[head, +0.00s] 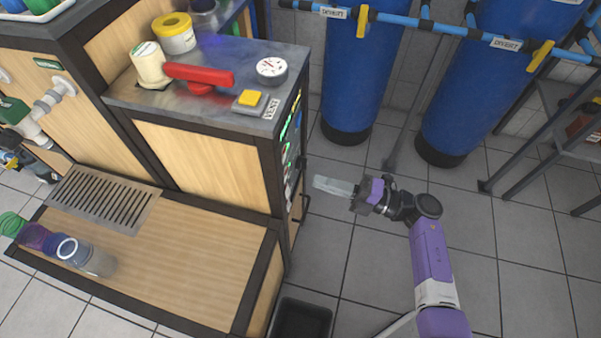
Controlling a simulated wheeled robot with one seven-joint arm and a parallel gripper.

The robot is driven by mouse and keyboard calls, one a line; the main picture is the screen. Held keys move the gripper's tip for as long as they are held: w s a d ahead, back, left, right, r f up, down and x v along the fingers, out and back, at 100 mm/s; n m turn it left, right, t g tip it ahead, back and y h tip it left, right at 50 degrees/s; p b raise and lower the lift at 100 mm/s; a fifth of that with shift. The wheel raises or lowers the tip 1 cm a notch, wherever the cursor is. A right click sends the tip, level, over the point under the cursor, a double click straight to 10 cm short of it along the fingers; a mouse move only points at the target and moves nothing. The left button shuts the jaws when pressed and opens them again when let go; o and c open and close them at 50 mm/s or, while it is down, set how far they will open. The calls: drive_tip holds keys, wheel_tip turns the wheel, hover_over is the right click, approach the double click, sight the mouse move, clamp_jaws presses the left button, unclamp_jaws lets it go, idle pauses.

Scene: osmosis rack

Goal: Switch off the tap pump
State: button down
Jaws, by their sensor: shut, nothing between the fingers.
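My gripper (335,187) is shut and empty. It points left toward the side panel (290,150) of the wooden cabinet, with a small gap of floor visible between them. The panel is seen at a steep angle, with green lights and small switches or knobs along it. I cannot make out which of them belongs to the tap pump, nor read any label there. On the cabinet's grey top (220,105) are a red lever (200,75), a round gauge (271,68) and a yellow button (248,98) beside a tag reading VENT.
Blue tanks (362,70) with blue pipes and yellow valve handles (540,55) stand behind. A metal table (545,140) is at the right. A black bin (300,320) sits on the floor. Floor around my arm is clear.

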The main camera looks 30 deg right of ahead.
sight(286, 176)
drive_tip(key=x, duration=0.6)
